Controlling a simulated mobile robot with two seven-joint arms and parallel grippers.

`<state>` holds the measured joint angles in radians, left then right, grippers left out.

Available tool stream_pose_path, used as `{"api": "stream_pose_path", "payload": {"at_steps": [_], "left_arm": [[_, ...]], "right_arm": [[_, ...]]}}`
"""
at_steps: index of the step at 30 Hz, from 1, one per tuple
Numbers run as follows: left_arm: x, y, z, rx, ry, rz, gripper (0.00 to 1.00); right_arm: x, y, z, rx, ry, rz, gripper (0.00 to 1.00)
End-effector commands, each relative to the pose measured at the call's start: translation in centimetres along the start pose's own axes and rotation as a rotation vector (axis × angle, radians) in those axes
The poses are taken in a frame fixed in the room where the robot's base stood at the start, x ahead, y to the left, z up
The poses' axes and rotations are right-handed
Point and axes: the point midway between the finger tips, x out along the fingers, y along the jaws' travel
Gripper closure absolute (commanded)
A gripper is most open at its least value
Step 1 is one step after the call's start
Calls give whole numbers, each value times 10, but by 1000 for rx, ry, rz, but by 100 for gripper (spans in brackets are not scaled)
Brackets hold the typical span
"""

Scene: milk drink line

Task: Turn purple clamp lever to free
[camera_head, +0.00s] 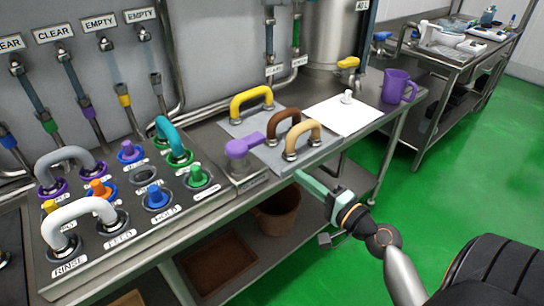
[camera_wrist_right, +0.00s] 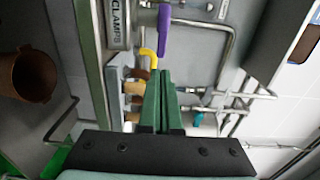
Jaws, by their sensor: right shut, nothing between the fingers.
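The purple clamp lever (camera_head: 243,146) sits on a small metal box at the near edge of the bench, its arm pointing right and back toward the grey plate. It also shows in the wrist view (camera_wrist_right: 164,30), beyond my fingertips, beside a box labelled CLAMPS (camera_wrist_right: 119,20). My right gripper (camera_head: 299,176) is shut and empty, with its green fingers together. It is at the bench's front edge, to the right of the lever and apart from it. In the wrist view the fingers (camera_wrist_right: 160,74) point up the picture. My left gripper is not in view.
Yellow (camera_head: 251,97), brown (camera_head: 284,126) and tan (camera_head: 302,137) handles stand on the plate beside the lever. A white sheet (camera_head: 343,117) and purple mug (camera_head: 398,86) are right. A brown bin (camera_head: 278,215) is below.

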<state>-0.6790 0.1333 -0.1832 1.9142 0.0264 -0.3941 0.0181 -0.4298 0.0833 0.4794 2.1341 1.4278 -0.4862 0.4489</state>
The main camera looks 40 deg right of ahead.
Motion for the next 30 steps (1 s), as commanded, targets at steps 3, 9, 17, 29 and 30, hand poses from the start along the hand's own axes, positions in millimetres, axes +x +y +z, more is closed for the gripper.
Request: {"api": "stream_pose_path", "payload": {"at_steps": [3,9,17,29,30], "left_arm": [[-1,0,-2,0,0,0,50],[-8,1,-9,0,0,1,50],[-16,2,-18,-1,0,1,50],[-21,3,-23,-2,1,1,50],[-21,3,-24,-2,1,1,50]], "right_arm": [[4,-4,-1,11,1,-9,100],[31,-6,-1,10,1,-10,100],[80,-6,-1,9,1,-9,100],[134,-3,-1,8,1,-5,100],[137,-3,-1,7,1,-6,100]]}}
